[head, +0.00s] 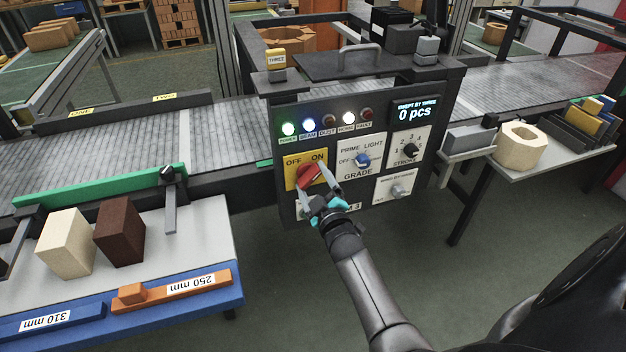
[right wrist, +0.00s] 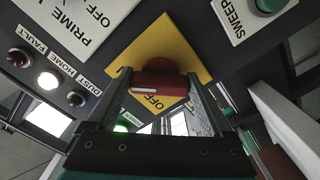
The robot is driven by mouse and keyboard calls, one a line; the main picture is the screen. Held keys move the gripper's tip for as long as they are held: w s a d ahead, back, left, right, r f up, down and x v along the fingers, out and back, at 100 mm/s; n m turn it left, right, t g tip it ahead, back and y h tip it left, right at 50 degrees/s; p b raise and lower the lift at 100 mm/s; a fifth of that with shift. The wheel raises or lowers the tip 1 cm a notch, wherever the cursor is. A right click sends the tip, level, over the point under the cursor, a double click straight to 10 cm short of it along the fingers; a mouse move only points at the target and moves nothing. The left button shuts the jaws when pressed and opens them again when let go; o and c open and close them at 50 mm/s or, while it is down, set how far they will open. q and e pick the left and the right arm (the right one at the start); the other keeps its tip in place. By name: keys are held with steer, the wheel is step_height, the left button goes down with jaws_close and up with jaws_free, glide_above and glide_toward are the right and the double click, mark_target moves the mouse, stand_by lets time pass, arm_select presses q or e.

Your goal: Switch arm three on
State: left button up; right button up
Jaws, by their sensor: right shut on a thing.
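The control panel (head: 345,125) of the machine labelled THREE faces me in the head view. Its yellow plate (head: 291,170) is marked OFF and ON and carries a red rotary switch (head: 308,174). The knob's bar looks slanted, its upper end toward ON. My right gripper (head: 311,172) is shut on the red switch, one finger on each side. The right wrist view shows the switch (right wrist: 160,78) between both fingers, with OFF readable on the yellow plate (right wrist: 168,48). My left gripper is not in view.
The POWER lamp (head: 288,129), BEAM lamp (head: 309,125) and HOME lamp (head: 348,118) are lit; DUST and FAULT look dark. The display (head: 415,110) reads 0 pcs. The GRADE knob (head: 362,160) sits close right of the gripper. Bricks (head: 119,232) stand on the left table.

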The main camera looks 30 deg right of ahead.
stand_by(0.4)
steer(key=o, duration=1.1)
steer(key=shift+o, duration=0.2)
steer(key=p+v, duration=0.2)
steer(key=v, duration=1.3)
steer(key=shift+s+f, duration=0.1)
